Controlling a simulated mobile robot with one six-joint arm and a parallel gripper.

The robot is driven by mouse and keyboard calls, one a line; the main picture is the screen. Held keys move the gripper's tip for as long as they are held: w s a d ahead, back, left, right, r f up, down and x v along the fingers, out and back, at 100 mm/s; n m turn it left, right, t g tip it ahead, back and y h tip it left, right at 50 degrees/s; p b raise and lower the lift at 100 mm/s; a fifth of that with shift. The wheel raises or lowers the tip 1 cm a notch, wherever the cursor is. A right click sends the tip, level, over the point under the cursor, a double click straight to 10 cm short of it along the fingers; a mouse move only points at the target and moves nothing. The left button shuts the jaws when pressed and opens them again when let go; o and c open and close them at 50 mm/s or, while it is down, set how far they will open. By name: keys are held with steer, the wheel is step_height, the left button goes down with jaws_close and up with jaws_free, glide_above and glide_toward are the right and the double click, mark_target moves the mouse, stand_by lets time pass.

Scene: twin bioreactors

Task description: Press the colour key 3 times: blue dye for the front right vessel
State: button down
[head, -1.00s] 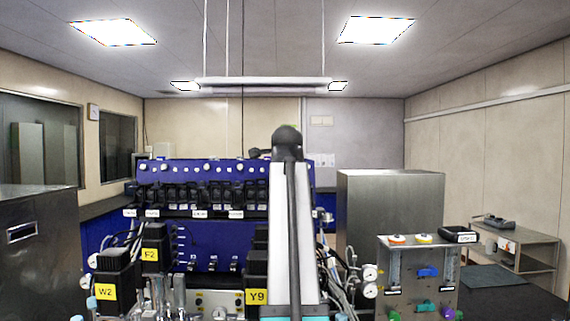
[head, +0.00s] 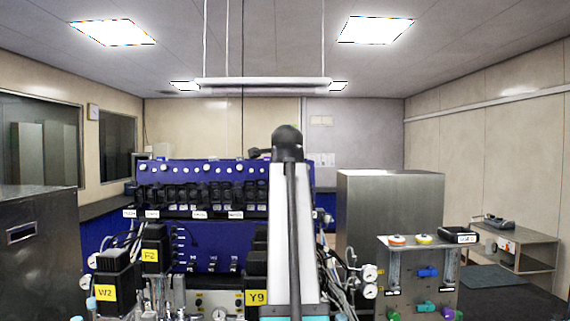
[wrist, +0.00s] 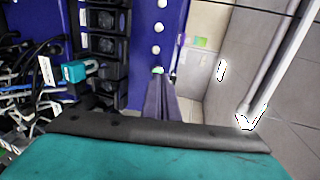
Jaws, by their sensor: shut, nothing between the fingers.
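A blue cabinet (head: 225,175) stands ahead with a row of round white buttons (head: 208,168) along its top edge; which one is the colour key I cannot read. In the wrist view the buttons show as a column, and a small green-lit spot (wrist: 157,70) lies just at the fingertips. My gripper (wrist: 158,80) is shut and empty, its tips at or very near that spot; I cannot tell whether they touch. In the head view my arm hides the gripper. Black motor blocks with yellow labels, W2 (head: 105,292) and Y9 (head: 257,297), stand in front; the vessels themselves are not clearly seen.
A row of black pump heads (head: 205,195) runs below the buttons. Tubes and gauges (head: 370,272) crowd the right side of my arm. A steel panel with coloured knobs (head: 427,272) stands at right, a steel cabinet (head: 390,205) behind it. A lamp bar (head: 263,82) hangs above.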

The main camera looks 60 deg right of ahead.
steer(key=p+v, duration=0.1)
steer(key=v, duration=0.4)
steer(key=shift+s+a+r, duration=0.1)
steer(key=shift+s+a, duration=0.15)
steer(key=shift+a, duration=0.05)
stand_by(0.6)
